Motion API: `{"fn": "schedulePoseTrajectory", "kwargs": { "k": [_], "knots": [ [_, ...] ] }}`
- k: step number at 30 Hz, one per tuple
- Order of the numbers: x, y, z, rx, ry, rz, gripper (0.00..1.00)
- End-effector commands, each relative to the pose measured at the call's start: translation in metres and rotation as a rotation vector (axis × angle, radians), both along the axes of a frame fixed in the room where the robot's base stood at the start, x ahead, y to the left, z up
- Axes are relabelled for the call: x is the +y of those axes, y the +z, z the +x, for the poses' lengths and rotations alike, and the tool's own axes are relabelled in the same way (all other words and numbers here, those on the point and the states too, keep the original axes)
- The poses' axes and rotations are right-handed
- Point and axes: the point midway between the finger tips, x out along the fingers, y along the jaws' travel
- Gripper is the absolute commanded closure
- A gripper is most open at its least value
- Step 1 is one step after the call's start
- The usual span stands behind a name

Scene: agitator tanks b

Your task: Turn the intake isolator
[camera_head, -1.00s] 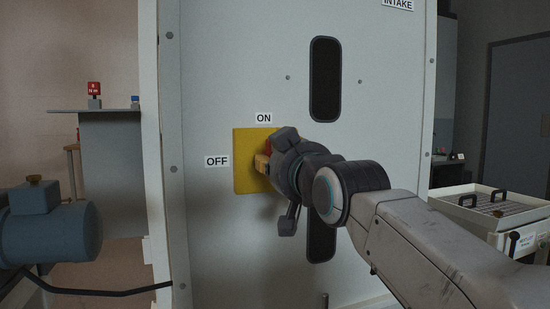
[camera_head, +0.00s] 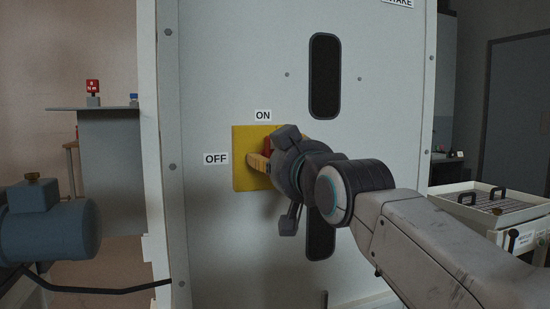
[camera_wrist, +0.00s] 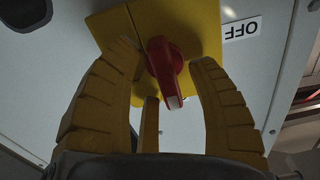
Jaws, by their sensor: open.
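The intake isolator is a yellow plate (camera_head: 243,172) with a red handle (camera_head: 267,144) on the pale cabinet front. Its ON label (camera_head: 263,115) is above and its OFF label (camera_head: 216,159) is to the left. In the wrist view, which is upside down, the red handle (camera_wrist: 165,65) points down towards the ON side, its pale tip free. My gripper (camera_wrist: 165,54) is open, with one yellow finger on each side of the handle and visible gaps between. In the head view my gripper (camera_head: 258,161) is in front of the plate and hides much of it.
The cabinet (camera_head: 210,60) has dark slotted windows (camera_head: 324,75) above and behind my arm. A blue motor (camera_head: 48,225) stands at the lower left. A tray with black handles (camera_head: 488,205) is at the right.

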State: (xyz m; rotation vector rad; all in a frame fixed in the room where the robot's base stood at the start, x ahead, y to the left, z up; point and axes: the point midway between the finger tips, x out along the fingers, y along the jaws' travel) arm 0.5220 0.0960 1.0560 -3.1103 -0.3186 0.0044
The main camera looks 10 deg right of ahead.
Motion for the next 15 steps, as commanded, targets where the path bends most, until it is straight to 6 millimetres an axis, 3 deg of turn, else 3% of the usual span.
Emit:
{"fn": "schedulePoseTrajectory", "kwargs": {
  "k": [15],
  "knots": [
    [-0.017,0.001,-0.080,-0.002,0.000,0.000,0.47]
  ]
}}
